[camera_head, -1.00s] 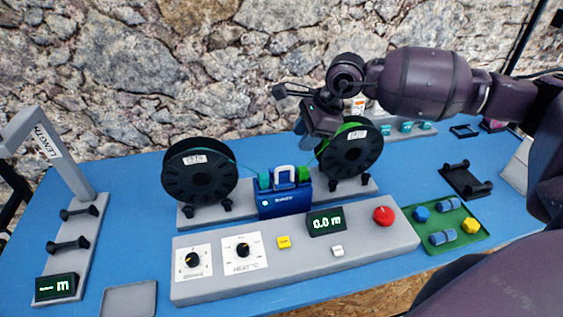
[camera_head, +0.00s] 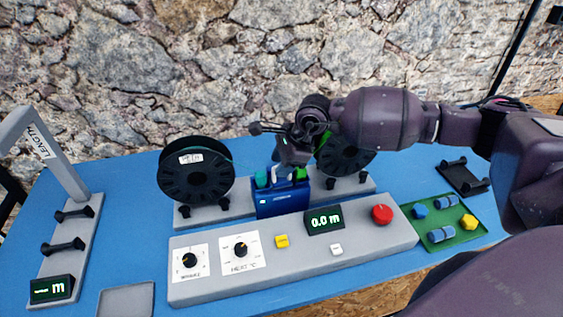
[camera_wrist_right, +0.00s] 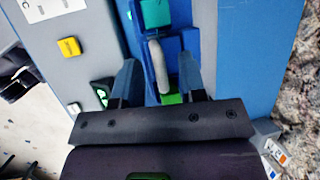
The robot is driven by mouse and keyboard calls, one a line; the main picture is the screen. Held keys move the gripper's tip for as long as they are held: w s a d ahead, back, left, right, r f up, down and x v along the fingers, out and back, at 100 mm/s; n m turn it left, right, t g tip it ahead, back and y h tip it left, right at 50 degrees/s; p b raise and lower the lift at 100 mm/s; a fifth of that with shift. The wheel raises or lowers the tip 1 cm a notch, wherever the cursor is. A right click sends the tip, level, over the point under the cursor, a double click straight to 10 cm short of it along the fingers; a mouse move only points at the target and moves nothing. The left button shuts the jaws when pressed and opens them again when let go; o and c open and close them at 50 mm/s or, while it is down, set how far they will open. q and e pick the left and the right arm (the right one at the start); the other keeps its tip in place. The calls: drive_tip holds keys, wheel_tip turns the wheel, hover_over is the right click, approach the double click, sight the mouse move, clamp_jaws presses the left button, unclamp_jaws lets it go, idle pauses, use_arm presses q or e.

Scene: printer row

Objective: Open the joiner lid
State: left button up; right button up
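The joiner, a blue box (camera_head: 283,203), sits between the two black spools in the head view. It also shows in the wrist view (camera_wrist_right: 188,45) with a pale lid handle (camera_wrist_right: 158,66) and teal and green blocks beside it. My right gripper (camera_head: 280,170) is above the joiner, pointing down. In the wrist view the two fingers of the right gripper (camera_wrist_right: 160,64) are apart, one on each side of the handle, with gaps visible. The gripper hides most of the handle in the head view. The lid looks closed. My left gripper is not in view.
The left spool (camera_head: 196,172) and right spool (camera_head: 345,157) flank the joiner closely. In front is a grey panel (camera_head: 370,245) with dials, a yellow button (camera_head: 281,241), a display and a red knob (camera_head: 381,214). A green tray (camera_head: 463,236) stands at right.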

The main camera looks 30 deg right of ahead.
clamp_jaws()
drive_tip(key=shift+w, duration=0.1)
idle(0.3)
